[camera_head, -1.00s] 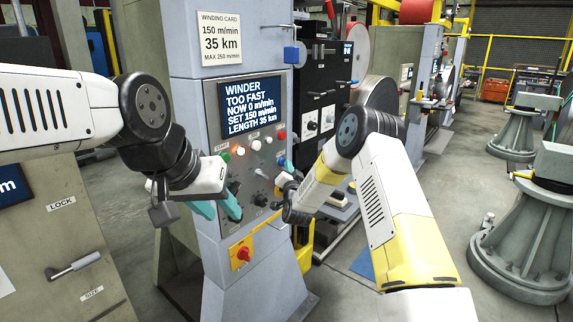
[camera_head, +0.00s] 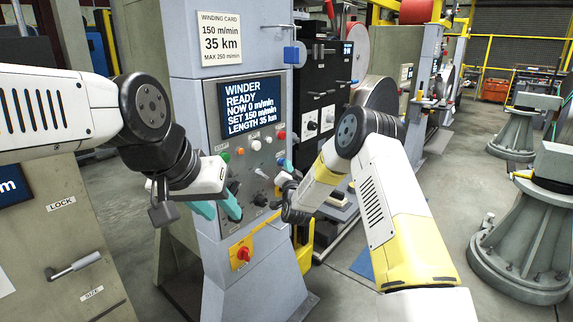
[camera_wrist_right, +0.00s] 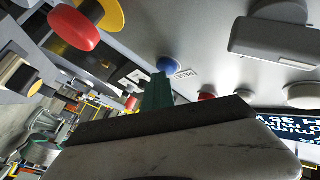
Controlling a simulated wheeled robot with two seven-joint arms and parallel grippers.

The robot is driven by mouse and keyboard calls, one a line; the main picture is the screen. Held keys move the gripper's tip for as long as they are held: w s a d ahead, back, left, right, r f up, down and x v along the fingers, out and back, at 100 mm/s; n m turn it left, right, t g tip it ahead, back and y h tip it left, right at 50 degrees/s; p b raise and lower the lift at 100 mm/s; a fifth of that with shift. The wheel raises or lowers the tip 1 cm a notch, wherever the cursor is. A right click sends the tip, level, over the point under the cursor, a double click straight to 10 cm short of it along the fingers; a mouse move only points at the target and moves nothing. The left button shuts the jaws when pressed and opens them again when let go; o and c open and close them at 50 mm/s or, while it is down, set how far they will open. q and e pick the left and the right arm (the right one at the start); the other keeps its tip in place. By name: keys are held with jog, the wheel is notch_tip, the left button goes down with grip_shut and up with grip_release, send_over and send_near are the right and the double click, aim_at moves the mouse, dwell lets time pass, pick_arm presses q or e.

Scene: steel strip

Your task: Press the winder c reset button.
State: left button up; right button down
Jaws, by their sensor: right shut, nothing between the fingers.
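The winder control panel (camera_head: 252,160) stands in front of me; its screen (camera_head: 250,108) reads WINDER READY, NOW 0 m/min, SET 150 m/min, LENGTH 35 km.
Green, orange, white and red controls sit in the panel's upper row, with knobs below. A red knob on a yellow plate (camera_head: 242,253) is lower down. A winding card (camera_head: 220,38) hangs above the screen. Open floor (camera_head: 440,190) lies right.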

jog(key=shift+s+d, duration=0.55)
jog(key=shift+d, duration=0.1)
jog(key=shift+d, duration=0.1)
jog(key=s+d, duration=0.1)
jog(key=d, duration=0.1)
jog(key=s+d, duration=0.2)
jog(key=shift+a, duration=0.1)
dwell(0.6)
